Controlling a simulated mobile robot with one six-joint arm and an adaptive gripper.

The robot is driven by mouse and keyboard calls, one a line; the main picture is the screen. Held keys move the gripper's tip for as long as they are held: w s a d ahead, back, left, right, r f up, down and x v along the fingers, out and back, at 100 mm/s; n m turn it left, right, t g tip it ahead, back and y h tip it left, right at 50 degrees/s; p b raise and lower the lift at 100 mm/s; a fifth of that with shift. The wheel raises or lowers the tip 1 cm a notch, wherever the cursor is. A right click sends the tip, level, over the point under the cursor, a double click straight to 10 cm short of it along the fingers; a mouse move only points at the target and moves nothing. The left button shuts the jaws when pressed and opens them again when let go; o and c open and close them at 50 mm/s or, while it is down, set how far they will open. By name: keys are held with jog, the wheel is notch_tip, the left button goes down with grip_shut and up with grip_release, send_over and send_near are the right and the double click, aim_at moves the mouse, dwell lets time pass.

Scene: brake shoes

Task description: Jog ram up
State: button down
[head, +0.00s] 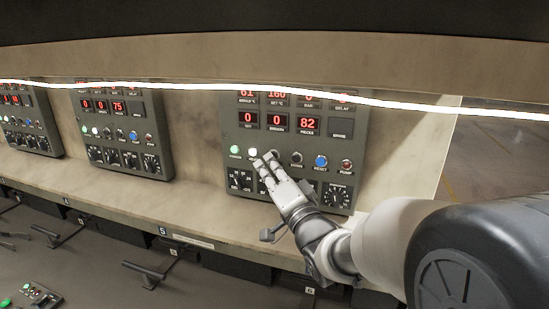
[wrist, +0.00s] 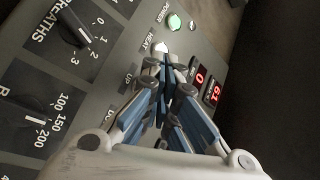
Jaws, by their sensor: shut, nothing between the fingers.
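The control panel (head: 356,172) stands upright, with a row of buttons and lamps below red number displays. My gripper (head: 264,160) is shut and empty, its fingertips at the button row just right of the lit white button (head: 253,153). I cannot tell whether the fingertips touch the panel. The display (head: 308,125) reads 82.
A green lamp (head: 235,150) is left of the white button. A dark button (head: 297,158), a blue button (head: 321,161) and a red one (head: 346,165) are to the right. Knobs (head: 337,196) sit below. More panels (head: 122,130) stand left; a ledge (head: 190,205) runs beneath.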

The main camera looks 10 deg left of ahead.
jog(key=shift+w, duration=0.45)
dwell(1.6)
jog(key=shift+s+b, duration=0.65)
jog(key=shift+s, duration=0.25)
jog(key=s, duration=0.1)
jog(key=s+b, duration=0.1)
jog(key=s, duration=0.1)
jog(key=s+b, duration=0.1)
jog(key=s, duration=0.1)
jog(key=shift+a, duration=0.4)
dwell(1.2)
